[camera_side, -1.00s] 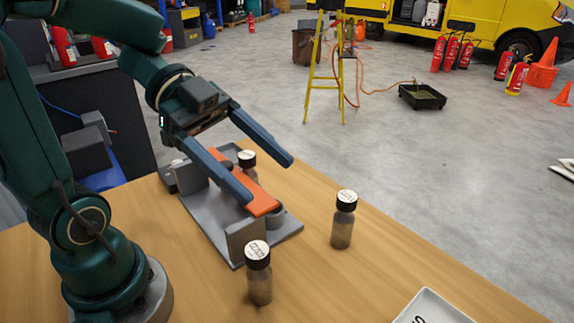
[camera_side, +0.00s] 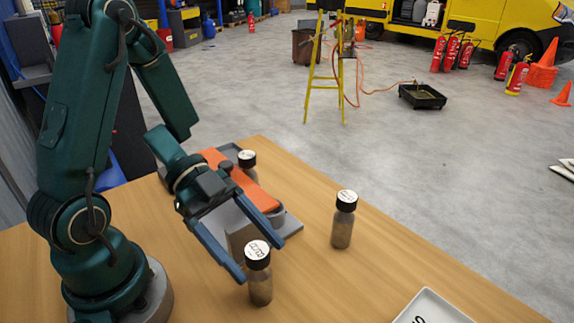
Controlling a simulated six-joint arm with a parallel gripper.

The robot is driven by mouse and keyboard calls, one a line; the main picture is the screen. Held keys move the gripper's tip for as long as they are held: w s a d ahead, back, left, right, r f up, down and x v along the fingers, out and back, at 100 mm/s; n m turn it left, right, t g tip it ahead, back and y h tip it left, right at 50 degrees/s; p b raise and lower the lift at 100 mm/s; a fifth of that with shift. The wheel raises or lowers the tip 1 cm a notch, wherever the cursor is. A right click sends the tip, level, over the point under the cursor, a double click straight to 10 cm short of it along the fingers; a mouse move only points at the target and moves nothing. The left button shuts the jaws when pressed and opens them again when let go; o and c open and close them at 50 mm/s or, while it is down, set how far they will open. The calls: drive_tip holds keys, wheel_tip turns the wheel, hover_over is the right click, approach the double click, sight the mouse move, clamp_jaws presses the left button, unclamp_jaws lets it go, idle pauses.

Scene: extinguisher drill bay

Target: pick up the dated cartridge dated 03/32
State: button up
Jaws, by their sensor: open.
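Three small bottle-like cartridges with black caps and white printed cap tops are on the work area. The front cartridge (camera_side: 260,287) stands upright on the table. The right cartridge (camera_side: 343,226) stands upright, apart from it. The back cartridge (camera_side: 249,171) is beside the orange bar, partly hidden. The print on the caps is too small to tell which reads 03/32. My gripper (camera_side: 262,256) is open, with blue fingers spread. One fingertip is beside the front cartridge's cap at its left; the other is behind it. I cannot tell whether they touch it.
A grey fixture (camera_side: 289,226) with an orange bar (camera_side: 222,160) lies behind my gripper. A white tray (camera_side: 431,304) with dark lettering is at the front right edge. The wooden table (camera_side: 355,280) is clear between the right cartridge and the tray.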

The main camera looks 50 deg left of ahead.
sight(267, 266)
drive_tip(key=shift+x, duration=2.3)
drive_tip(key=shift+c, duration=0.3)
clamp_jaws()
